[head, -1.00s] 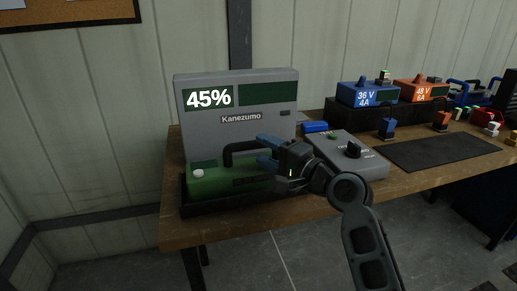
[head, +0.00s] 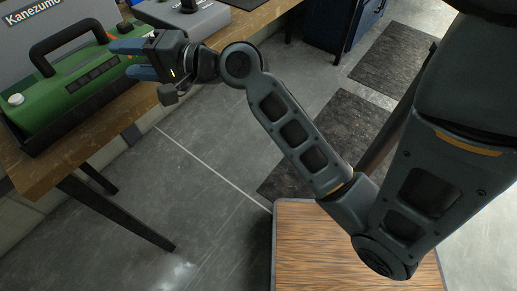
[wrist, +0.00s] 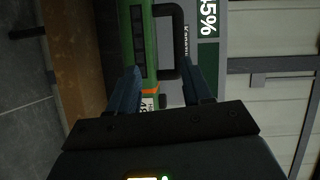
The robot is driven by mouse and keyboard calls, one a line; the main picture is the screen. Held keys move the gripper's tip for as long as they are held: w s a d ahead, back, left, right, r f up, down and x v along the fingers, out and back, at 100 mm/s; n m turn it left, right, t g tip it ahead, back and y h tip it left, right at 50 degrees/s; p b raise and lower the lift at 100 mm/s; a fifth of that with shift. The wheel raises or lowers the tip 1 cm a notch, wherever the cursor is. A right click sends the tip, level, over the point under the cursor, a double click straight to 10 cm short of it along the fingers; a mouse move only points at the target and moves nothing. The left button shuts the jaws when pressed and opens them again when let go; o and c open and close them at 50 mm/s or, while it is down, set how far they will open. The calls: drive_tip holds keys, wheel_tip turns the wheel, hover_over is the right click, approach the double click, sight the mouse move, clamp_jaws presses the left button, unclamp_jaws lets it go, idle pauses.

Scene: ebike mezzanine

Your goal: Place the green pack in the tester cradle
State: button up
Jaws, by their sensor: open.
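The green pack (head: 88,87) with its black carry handle (head: 38,52) sits in the black tester cradle (head: 58,138) on the wooden bench, in front of the grey Kanezumo tester (head: 78,12). It looks level. My gripper (head: 120,58) is open at the pack's right end, its blue fingers pointing toward it. In the wrist view the pack (wrist: 150,45) shows beyond and between the open fingers (wrist: 163,88), with its handle to the right. Nothing is held. Whether the fingers touch the pack I cannot tell.
The wooden bench (head: 110,122) has its front edge below my gripper. A grey box with a knob (head: 190,10) stands behind my wrist. Dark floor mats (head: 385,60) lie to the right, and a dark blue cabinet (head: 345,25) stands at the top. Grey floor is open before the bench.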

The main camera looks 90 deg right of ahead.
drive_tip(key=s+a+f+n+g, duration=0.3)
drive_tip(key=s+a+f+n, duration=0.4)
drive_tip(key=s+a+f, duration=0.4)
drive_tip(key=s+a+r+n+y, duration=0.1)
drive_tip(key=s+a+n, duration=0.3)
drive_tip(key=s+n, duration=0.1)
drive_tip(key=s+a+r+n+y, duration=0.1)
drive_tip(key=s+a+r+n, duration=0.1)
drive_tip(key=s+a+n, duration=0.2)
drive_tip(key=s+n, duration=0.2)
drive_tip(key=s, duration=0.2)
drive_tip(key=shift+s+a+n+t, duration=0.25)
drive_tip(key=shift+s+n+t, duration=0.05)
drive_tip(key=shift+d, duration=0.1)
